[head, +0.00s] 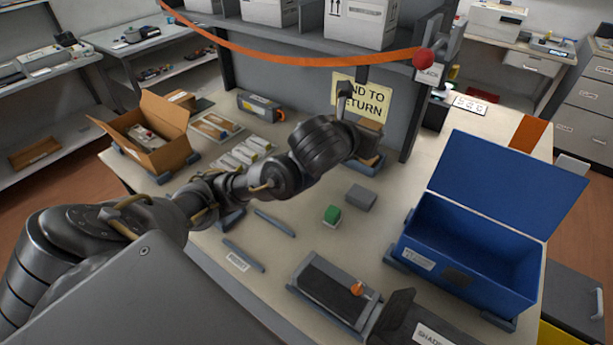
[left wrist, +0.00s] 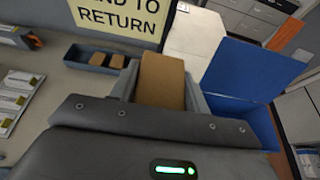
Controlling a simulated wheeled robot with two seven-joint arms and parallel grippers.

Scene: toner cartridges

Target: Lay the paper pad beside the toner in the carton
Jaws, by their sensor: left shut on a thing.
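My left gripper (head: 364,127) is at the back of the bench, in front of the yellow sign. It is shut on a brown paper pad (left wrist: 162,80), which stands out between the two fingers in the left wrist view. The open brown carton (head: 168,155) stands at the back left of the bench, well left of the gripper. A grey toner cartridge (head: 147,137) lies in it, partly hidden by the carton walls. A small blue-grey tray (head: 371,170) lies just below the gripper; the left wrist view shows more brown pads (left wrist: 98,58) in it. My right gripper is not in view.
A blue open-lidded box (head: 470,250) stands at the right. White packets (head: 243,153) and a dark cartridge (head: 260,106) lie between carton and gripper. A green-topped block (head: 332,215) and a dark tray (head: 335,290) are nearer. An orange strap (head: 300,59) crosses above.

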